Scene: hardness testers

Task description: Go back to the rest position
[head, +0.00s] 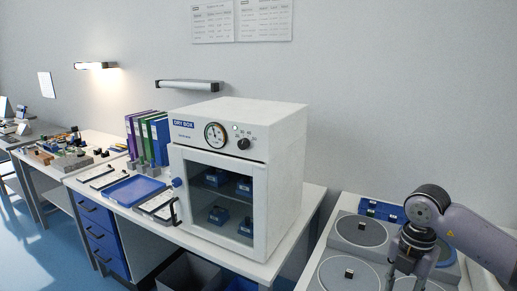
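My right arm comes in from the right edge, and its gripper (408,270) hangs low over the white bench with round grey plates at the lower right. Its lower end is near the bottom edge of the picture, and I cannot tell whether the fingers are open or shut, or whether they hold anything. My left gripper is not in view.
The white dry box (237,180), its glass door shut, stands on the middle table. A blue tray (133,191) and binders (148,138) are to its left. The plate bench (313,274) lies under my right arm. Blue floor shows at left.

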